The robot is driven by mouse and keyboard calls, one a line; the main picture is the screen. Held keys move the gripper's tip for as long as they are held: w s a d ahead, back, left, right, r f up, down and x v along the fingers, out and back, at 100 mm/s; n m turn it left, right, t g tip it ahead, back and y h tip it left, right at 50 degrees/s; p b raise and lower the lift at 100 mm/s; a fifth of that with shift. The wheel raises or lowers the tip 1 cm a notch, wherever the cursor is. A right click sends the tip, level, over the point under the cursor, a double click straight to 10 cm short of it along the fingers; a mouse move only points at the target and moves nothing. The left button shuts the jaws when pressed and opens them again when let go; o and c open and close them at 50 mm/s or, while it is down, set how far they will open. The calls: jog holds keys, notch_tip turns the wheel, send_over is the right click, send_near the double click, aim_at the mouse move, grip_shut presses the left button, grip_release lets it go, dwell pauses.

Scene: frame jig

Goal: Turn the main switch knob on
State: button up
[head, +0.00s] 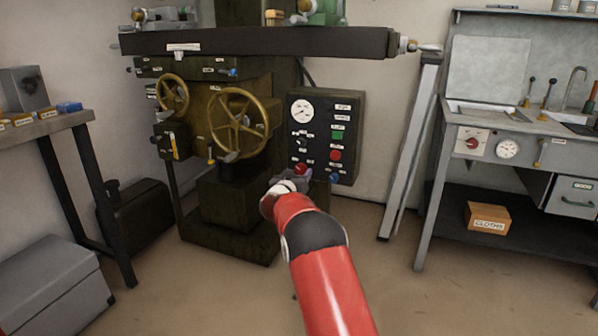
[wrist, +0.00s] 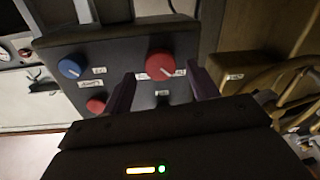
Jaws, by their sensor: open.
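A dark control panel (head: 345,108) stands to the right of the milling machine. A large red rotary knob (head: 301,168) with a white pointer line sits at its lower left. It also shows in the wrist view (wrist: 160,62), where its pointer slants towards the lower right. The label beside it is too blurred to read, so I cannot confirm it as the main switch. My gripper (wrist: 163,88) is open, its two dark fingers on either side of the red knob in the picture. Whether they touch it I cannot tell. In the head view my gripper (head: 304,176) partly hides the panel's lower left.
A blue knob (wrist: 70,68) and a smaller red button (wrist: 96,105) are near the red knob. The machine's brass handwheel (head: 238,124) is close on the left. A leaning grey beam (head: 408,150) and a workbench (head: 520,130) stand to the right. Open floor lies in front.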

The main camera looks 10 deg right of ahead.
aim_at(301, 169)
jog(key=shift+x, duration=1.1)
jog(key=c, duration=1)
